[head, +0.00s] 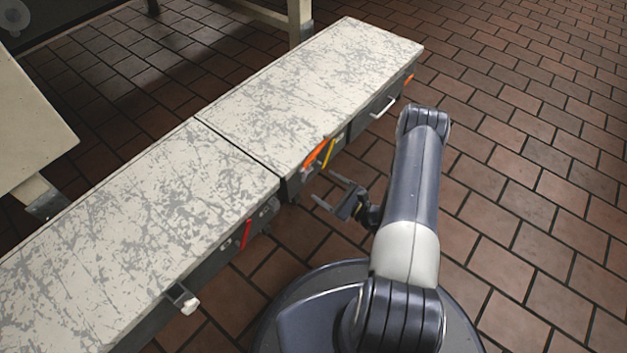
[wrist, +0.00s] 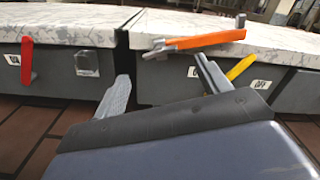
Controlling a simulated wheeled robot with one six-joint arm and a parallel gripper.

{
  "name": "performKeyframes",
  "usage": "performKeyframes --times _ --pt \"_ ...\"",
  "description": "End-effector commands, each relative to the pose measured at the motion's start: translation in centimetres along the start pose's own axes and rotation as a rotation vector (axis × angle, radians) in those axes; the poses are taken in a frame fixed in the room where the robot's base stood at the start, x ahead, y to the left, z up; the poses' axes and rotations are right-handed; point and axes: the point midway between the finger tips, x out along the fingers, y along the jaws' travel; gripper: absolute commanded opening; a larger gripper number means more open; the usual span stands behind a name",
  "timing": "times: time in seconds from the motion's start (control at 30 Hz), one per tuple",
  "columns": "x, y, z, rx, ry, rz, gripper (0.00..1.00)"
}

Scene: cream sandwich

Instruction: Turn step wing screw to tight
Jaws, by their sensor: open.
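My gripper (head: 334,193) is open and empty, held off the front side of the long bench, near the seam between its two sections. In the wrist view its two fingers (wrist: 162,72) point at the bench front, spread apart, with nothing between them. An orange lever (wrist: 205,40) lies nearly level across the front top edge, just beyond the right finger; it also shows in the head view (head: 316,152). A small grey block-like fitting (wrist: 87,63) sits left of the seam. I cannot tell which fitting is the step wing screw.
A yellow lever (wrist: 240,67) is right of the orange one. A red lever (head: 246,234) hangs on the left section (head: 130,250). A white-tipped knob (head: 188,303) and a bar handle (head: 384,107) stick out from the front. Tiled floor is clear at right.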

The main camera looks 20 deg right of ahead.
Motion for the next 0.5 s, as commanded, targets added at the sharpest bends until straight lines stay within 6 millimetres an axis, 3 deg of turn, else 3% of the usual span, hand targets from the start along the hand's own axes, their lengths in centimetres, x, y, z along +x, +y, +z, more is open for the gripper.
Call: performKeyframes --times 0.2,0.5 --pt "3.5 0.2 -0.1 -0.003 -0.003 0.004 0.72" --pt "5.6 0.0 0.0 -0.001 0.000 0.001 0.72"
